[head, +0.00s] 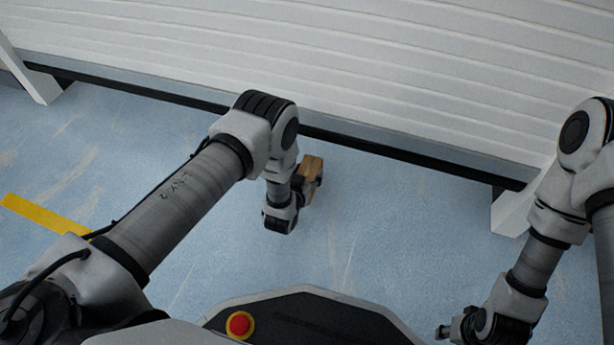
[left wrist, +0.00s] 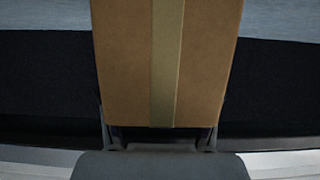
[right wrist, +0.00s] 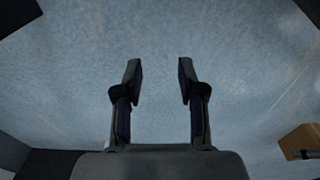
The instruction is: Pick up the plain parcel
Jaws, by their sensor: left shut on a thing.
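The plain parcel (head: 313,167) is a brown cardboard box with a lighter tape strip along one face. My left gripper (head: 309,184) is shut on it. In the left wrist view the parcel (left wrist: 125,60) fills the middle, between the fingers at its two sides. Part of it is hidden behind my left wrist in the head view. A brown box corner with a dark finger on it, likely the same parcel (right wrist: 298,143), shows at the right edge of the right wrist view. My right gripper (right wrist: 160,75) is open and empty, pointing at the blue floor.
A white slatted wall-like panel (head: 400,75) runs across the back, with a dark strip (head: 430,165) along its foot and white legs (head: 510,213). A yellow floor stripe (head: 45,215) lies at the left. The blue floor (head: 390,235) between my arms is clear.

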